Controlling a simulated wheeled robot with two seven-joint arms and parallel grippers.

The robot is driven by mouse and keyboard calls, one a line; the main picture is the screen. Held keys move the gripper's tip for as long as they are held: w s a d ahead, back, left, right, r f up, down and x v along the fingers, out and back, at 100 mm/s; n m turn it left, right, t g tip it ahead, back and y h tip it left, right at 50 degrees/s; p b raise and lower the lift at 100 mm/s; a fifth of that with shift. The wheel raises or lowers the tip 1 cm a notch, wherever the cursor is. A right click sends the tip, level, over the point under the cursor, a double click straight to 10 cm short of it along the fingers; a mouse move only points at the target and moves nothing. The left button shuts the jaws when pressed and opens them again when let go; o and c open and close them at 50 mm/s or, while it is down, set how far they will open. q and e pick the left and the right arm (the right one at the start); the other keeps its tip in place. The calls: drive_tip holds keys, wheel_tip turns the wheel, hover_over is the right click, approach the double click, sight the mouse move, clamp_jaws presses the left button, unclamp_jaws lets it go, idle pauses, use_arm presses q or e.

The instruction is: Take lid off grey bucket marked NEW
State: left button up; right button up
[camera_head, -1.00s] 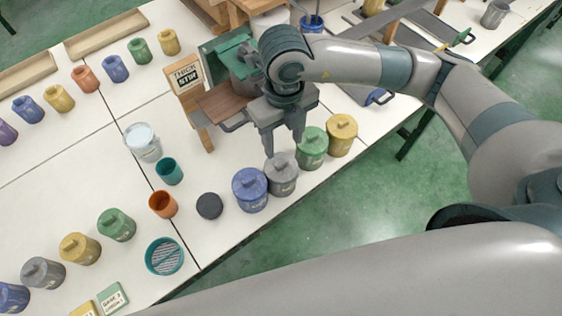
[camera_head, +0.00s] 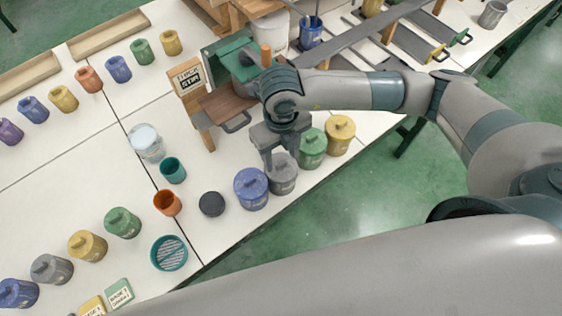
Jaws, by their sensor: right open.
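A grey lidded bucket (camera_head: 282,180) stands near the table's front edge, between a blue and a green lidded bucket. Its label is too small to read. Another grey lidded bucket (camera_head: 51,270) stands at the lower left, its label also unreadable. My right gripper (camera_head: 282,158) is open, pointing down right at the lid of the grey bucket between the blue and green ones. Its fingers hide part of the lid and its knob. I cannot tell whether they touch it. My left gripper is not in view.
The blue bucket (camera_head: 250,189) stands close on the left, the green bucket (camera_head: 312,148) close on the right, and a yellow bucket (camera_head: 340,134) beyond. A dark round disc (camera_head: 211,204) lies left of the blue one. A wooden sign (camera_head: 187,80) stands behind.

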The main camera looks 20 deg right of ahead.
sight(281, 166)
drive_tip(key=shift+f, duration=1.1)
drive_tip(key=c, duration=1.1)
